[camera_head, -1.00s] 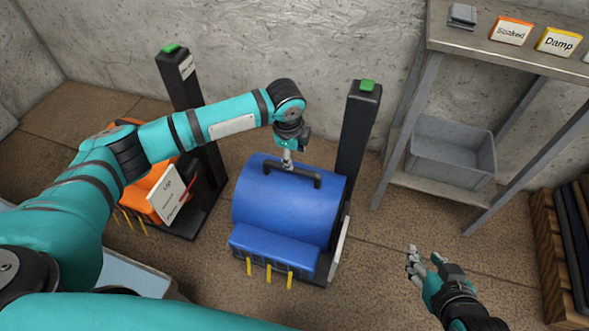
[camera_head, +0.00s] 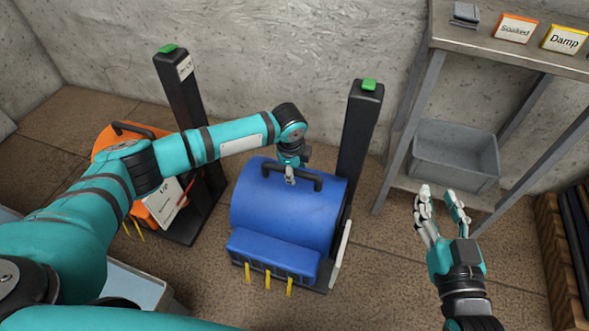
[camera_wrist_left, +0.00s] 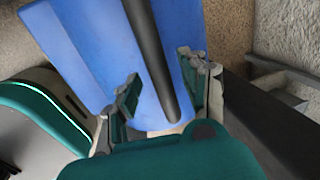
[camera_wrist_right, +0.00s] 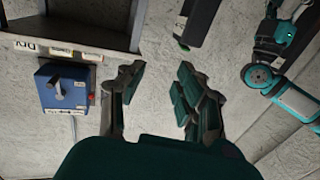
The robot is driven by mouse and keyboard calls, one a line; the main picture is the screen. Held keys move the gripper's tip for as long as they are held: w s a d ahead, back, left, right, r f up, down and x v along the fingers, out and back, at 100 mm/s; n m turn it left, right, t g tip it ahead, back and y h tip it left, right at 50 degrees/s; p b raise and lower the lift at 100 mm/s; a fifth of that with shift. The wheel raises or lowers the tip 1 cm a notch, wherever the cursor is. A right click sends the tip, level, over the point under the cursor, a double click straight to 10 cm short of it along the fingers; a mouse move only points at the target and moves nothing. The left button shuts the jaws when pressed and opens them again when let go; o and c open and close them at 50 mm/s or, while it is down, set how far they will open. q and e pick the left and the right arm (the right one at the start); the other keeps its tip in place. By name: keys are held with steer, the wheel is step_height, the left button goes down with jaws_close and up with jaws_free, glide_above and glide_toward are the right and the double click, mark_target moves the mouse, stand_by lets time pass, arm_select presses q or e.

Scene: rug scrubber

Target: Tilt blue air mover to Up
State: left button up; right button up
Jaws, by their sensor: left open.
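The blue air mover (camera_head: 285,215) stands on the floor in the middle of the head view, with a dark handle (camera_head: 302,177) across its top. Its blue front lip with yellow prongs faces the near side. My left gripper (camera_head: 290,178) is at the handle, pointing down. In the left wrist view its fingers (camera_wrist_left: 165,95) are apart, with the dark handle bar (camera_wrist_left: 155,60) running between them over the blue body. The left gripper is open. My right gripper (camera_head: 441,205) is raised in free space right of the air mover, its fingers spread and empty (camera_wrist_right: 155,90).
An orange air mover (camera_head: 125,135) with a white label stands left, partly behind my left arm. Dark posts with green tops (camera_head: 369,86) stand behind both movers. A metal table (camera_head: 500,50) with a grey bin (camera_head: 455,155) is at right. A blue box (camera_wrist_right: 63,87) hangs on the wall.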

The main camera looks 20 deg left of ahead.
arm_select(q)
steer(key=shift+c, duration=0.3)
jaws_close()
